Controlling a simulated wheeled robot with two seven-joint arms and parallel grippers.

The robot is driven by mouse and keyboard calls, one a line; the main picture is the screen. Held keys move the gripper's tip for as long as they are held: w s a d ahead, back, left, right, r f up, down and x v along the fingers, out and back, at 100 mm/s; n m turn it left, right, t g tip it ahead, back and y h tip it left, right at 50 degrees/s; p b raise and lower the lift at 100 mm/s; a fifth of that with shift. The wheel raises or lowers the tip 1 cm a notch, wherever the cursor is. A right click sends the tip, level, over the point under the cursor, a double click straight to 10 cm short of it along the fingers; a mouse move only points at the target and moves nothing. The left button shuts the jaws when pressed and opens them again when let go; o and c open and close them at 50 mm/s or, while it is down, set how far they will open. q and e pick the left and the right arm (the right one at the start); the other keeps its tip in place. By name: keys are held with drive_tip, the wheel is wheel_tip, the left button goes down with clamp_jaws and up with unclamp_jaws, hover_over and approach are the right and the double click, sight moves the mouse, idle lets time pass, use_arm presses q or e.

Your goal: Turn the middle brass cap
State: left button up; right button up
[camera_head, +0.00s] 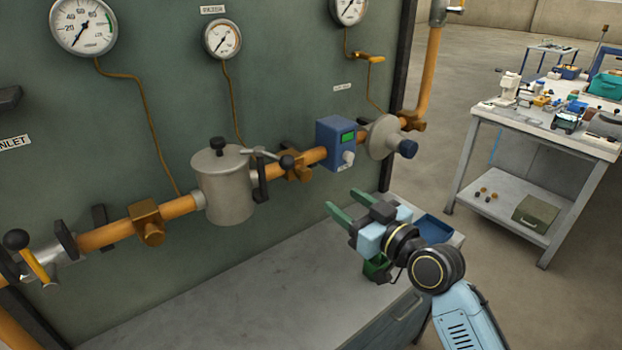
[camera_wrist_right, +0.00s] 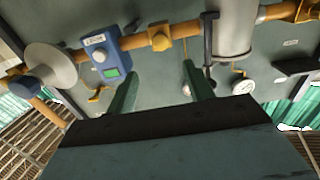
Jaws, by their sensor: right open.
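An orange pipe (camera_head: 190,206) crosses the green panel with several brass fittings on it. The middle brass cap (camera_head: 299,170) sits between the grey cylinder and the blue box; in the right wrist view the brass fitting (camera_wrist_right: 160,38) shows between the same two. My left gripper is not in view.
The grey cylinder (camera_head: 225,190) with a black-knobbed lever (camera_head: 268,155) and the blue box (camera_head: 337,143) flank the middle cap. A round grey disc body (camera_head: 383,138) stands farther right. Below, the bench top (camera_head: 215,300) is mostly clear; a blue tray (camera_head: 434,228) lies behind my gripper.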

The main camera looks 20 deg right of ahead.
sight(307, 176)
drive_tip(key=x, duration=1.2)
drive_tip(key=shift+s+p, duration=0.1)
drive_tip(key=shift+p, duration=0.2)
drive_tip(key=shift+f, duration=0.1)
drive_tip(key=c, duration=1)
